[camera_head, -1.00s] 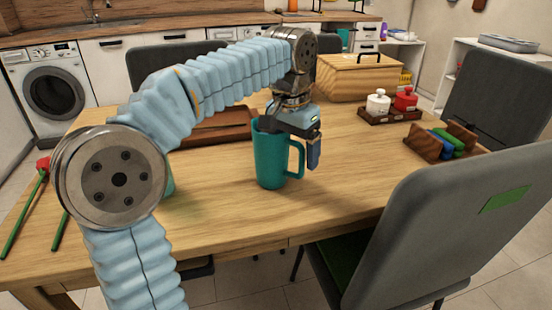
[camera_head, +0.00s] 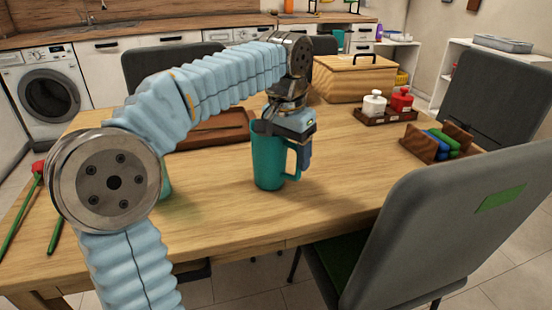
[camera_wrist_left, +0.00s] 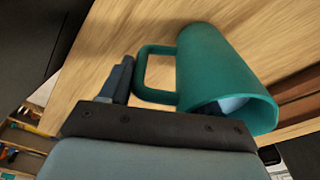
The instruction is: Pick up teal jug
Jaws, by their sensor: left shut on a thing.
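The teal jug (camera_head: 267,162) stands upright at the middle of the wooden table, its handle to the right. My left gripper (camera_head: 289,150) comes down over it from above and is shut on it. In the left wrist view the jug (camera_wrist_left: 215,65) lies across the picture with its mouth toward the gripper (camera_wrist_left: 178,90). One finger is inside the mouth, mostly hidden; the other is outside, beyond the handle. I cannot tell whether the jug's base is clear of the table. My right gripper is not in view.
A brown tray (camera_head: 215,128) and a wooden box (camera_head: 355,82) are behind the jug. White and red containers (camera_head: 374,103) stand in a rack at right, near a holder with coloured items (camera_head: 440,142). A partly hidden teal thing (camera_head: 165,182) is behind my arm.

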